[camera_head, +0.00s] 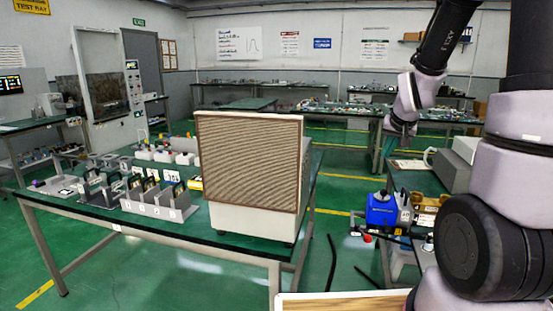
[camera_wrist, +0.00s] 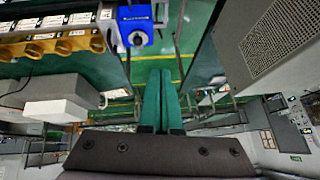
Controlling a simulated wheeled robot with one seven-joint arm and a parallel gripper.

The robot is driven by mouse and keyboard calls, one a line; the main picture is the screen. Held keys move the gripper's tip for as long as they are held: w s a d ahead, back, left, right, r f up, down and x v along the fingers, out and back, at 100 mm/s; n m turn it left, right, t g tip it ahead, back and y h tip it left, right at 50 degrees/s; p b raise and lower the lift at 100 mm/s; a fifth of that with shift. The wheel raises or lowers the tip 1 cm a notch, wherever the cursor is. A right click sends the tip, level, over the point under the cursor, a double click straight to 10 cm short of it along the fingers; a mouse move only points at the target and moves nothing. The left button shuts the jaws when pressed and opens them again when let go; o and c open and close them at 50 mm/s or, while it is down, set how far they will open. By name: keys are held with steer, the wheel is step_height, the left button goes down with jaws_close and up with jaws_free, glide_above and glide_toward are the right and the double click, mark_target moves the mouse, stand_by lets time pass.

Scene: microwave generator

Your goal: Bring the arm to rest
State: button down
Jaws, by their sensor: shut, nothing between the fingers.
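My arm comes down from the upper right of the head view, its dark and pale links bent at the wrist. My gripper (camera_head: 402,130) hangs in the air at the end of it, over the gap between the left bench and the right bench. In the wrist view the two green fingers of my gripper (camera_wrist: 160,73) lie side by side, closed, with nothing held. The fingertips are small in the head view and touch nothing that I can see.
A beige box with a mesh front (camera_head: 250,165) stands on the left bench, beside several grey holders (camera_head: 160,200). The right bench carries a blue device (camera_head: 381,210), brass-coloured parts (camera_head: 428,212) and a grey machine (camera_head: 455,165). Green floor shows between the benches.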

steer(key=s+a+r+y, duration=0.1)
steer(key=s+a+r, duration=0.3)
steer(key=s+r, duration=0.4)
steer(key=s+a+r+y, duration=0.1)
steer(key=s+a+r, duration=0.3)
steer(key=s+r, duration=0.5)
steer(key=s, duration=0.4)
steer(key=shift+s+a+y, duration=0.25)
steer(key=shift+a+y, duration=0.1)
steer(key=shift+y, duration=0.05)
